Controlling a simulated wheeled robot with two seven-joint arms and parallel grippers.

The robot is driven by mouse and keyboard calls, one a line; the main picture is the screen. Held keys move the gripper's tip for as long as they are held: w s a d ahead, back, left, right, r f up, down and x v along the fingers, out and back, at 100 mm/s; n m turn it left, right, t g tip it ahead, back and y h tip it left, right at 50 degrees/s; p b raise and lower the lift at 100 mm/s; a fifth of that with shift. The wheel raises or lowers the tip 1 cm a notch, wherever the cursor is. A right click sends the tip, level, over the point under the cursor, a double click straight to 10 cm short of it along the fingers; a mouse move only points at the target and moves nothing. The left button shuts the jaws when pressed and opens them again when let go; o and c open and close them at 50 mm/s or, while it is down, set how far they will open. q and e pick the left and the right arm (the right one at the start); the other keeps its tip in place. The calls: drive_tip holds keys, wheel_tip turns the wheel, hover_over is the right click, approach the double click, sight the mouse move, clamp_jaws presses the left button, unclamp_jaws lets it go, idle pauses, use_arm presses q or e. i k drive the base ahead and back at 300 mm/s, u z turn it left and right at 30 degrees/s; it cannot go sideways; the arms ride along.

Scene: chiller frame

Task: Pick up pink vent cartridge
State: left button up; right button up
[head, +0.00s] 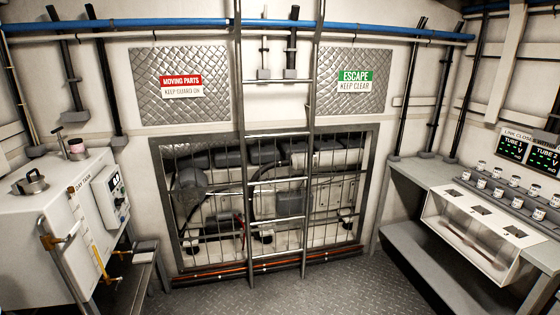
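A small pink cylinder (77,146), which looks like the pink vent cartridge, stands upright on top of the white day tank (62,215) at the left of the head view. It is near the tank's back edge and small in the picture, so its details are hard to tell. Neither of my grippers is in view, and nothing is seen touching the cylinder.
A grey lidded cap with a handle (30,183) sits on the tank's near top. A ladder (277,150) stands before the caged machinery. A grey bench (440,178) at right carries a clear-fronted box (468,240) and several small jars. The central floor (300,293) is clear.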

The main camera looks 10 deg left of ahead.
sight(76, 145)
drive_tip(key=z, duration=0.3)
drive_tip(key=i, duration=1.95)
drive_tip(key=u, duration=0.15)
